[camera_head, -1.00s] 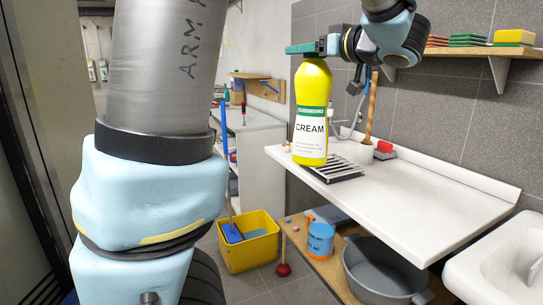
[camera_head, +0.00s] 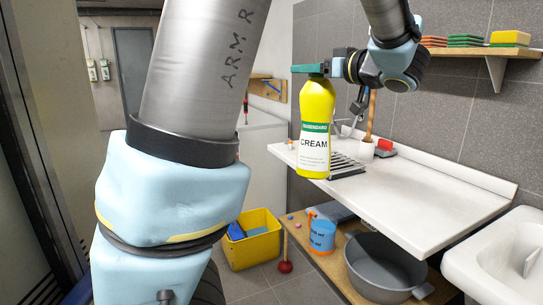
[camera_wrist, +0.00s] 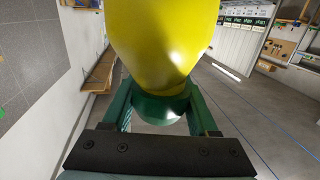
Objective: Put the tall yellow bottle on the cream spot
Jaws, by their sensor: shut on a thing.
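The tall yellow bottle (camera_head: 315,105) has a label that reads CREAM. It hangs upright in my gripper (camera_head: 310,70), in front of the left end of the white counter in the head view. My gripper is shut on the bottle's green top end. In the wrist view my gripper (camera_wrist: 160,103) has green fingers on both sides of the green cap, and the yellow bottle (camera_wrist: 160,40) fills the upper middle. I cannot tell the bottle's height over the counter. I cannot make out a separate cream spot in either view.
The white counter (camera_head: 430,205) is mostly clear; a dark drying rack (camera_head: 347,168), a white pot (camera_head: 365,151) and a red item (camera_head: 386,144) stand at its left end. Below are a grey basin (camera_head: 383,272), a blue-orange tin (camera_head: 322,236) and a yellow bucket (camera_head: 250,252). A sink (camera_head: 500,255) is right.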

